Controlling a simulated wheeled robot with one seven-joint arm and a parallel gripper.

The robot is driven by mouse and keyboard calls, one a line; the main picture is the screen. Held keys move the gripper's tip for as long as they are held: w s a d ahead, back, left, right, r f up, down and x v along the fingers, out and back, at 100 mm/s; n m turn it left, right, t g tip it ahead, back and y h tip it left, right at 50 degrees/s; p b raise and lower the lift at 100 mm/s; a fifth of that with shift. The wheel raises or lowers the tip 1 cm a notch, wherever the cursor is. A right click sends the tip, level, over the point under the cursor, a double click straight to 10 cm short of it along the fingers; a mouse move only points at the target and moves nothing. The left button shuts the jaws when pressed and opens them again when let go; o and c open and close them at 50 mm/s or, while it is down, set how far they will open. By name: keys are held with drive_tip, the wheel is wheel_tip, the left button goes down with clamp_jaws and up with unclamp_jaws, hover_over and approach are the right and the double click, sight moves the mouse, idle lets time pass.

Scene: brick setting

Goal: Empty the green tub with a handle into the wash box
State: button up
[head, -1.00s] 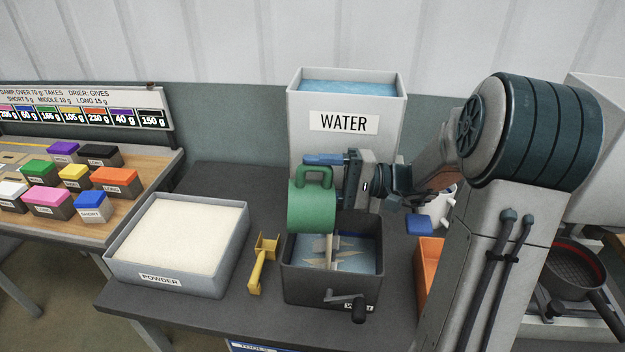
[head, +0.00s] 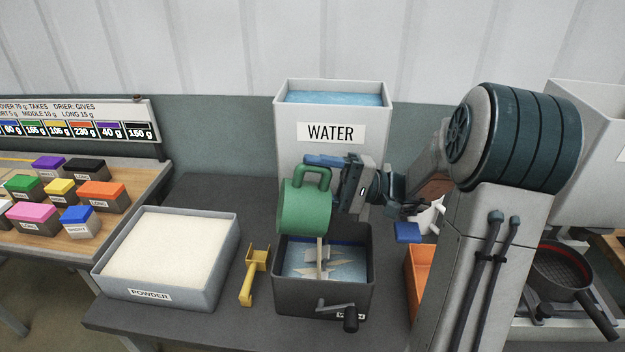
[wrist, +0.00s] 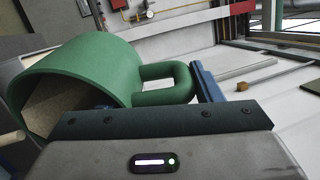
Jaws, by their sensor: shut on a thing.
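The green tub (head: 303,208) hangs tilted above the back left part of the wash box, its handle on top. It also shows in the wrist view (wrist: 95,75), where its open mouth faces left and the inner wall looks pale brown. My gripper (head: 330,164) is shut on the tub at its handle side. The dark wash box (head: 295,299) stands on the bench below, with bluish water, pale paddles and a crank at its front. No stream from the tub is visible, and the head view hides the inside of the tub.
A grey water container (head: 300,120) stands behind the wash box. A powder tray (head: 215,270) and a yellow scoop (head: 254,275) are to the left. An orange bin (head: 418,280) is at the right. Coloured blocks (head: 60,192) lie on the far left table.

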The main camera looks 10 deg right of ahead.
drive_tip(key=shift+s+d+r+y+p, duration=0.1)
drive_tip(key=shift+d+r+y+p, duration=0.35)
drive_tip(key=shift+r, duration=0.3)
drive_tip(key=shift+d+r+y+p, duration=0.4)
drive_tip(key=shift+d+r, duration=0.1)
drive_tip(key=shift+r, duration=0.2)
drive_tip(key=shift+s+d+r+y+p, duration=0.1)
drive_tip(key=shift+d+r+y+p, duration=0.35)
drive_tip(key=shift+r, duration=0.3)
drive_tip(key=r+h+p, duration=0.2)
drive_tip(key=shift+w+h, duration=0.1)
drive_tip(key=shift+h, duration=0.2)
drive_tip(key=h+p, duration=0.1)
drive_tip(key=r+h+p, duration=0.1)
drive_tip(key=shift+h, duration=0.3)
drive_tip(key=shift+r+h, duration=0.1)
drive_tip(key=shift+h, duration=0.5)
drive_tip(key=shift+f+g+h, duration=0.2)
drive_tip(key=shift+g+h, duration=0.1)
